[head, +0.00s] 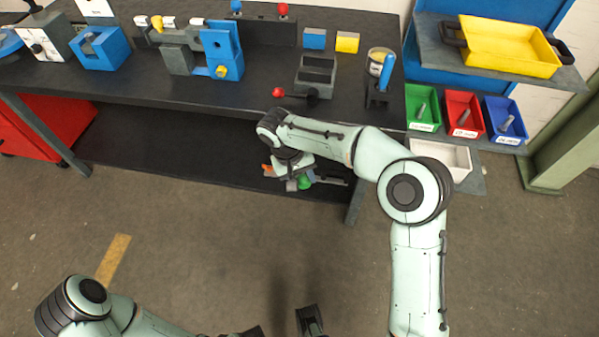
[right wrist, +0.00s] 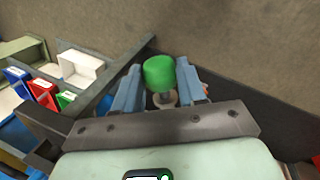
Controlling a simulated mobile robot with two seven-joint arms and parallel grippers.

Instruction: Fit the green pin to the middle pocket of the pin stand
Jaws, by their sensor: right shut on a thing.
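The green pin (right wrist: 159,73) has a thick green cap and a grey shank, partly hidden. It stands between the two blue-grey fingers of my right gripper (right wrist: 158,88), which is shut on it. In the head view the pin's green cap (head: 305,183) shows just below my right wrist, in front of the table edge. The pin stand (head: 262,33) looks to be the dark block at the back of the table, with a blue pin (head: 236,6) at its left and a red pin (head: 283,9) at its right; no pin shows between them. My left gripper (head: 281,326) is at the bottom edge, fingers apart and empty.
A blue-and-grey fixture (head: 222,50) stands left of centre on the black table (head: 130,92). A grey block (head: 316,75) with a red-knobbed lever (head: 278,92) lies in front of the stand. Green, red and blue bins (head: 463,113) are at the right.

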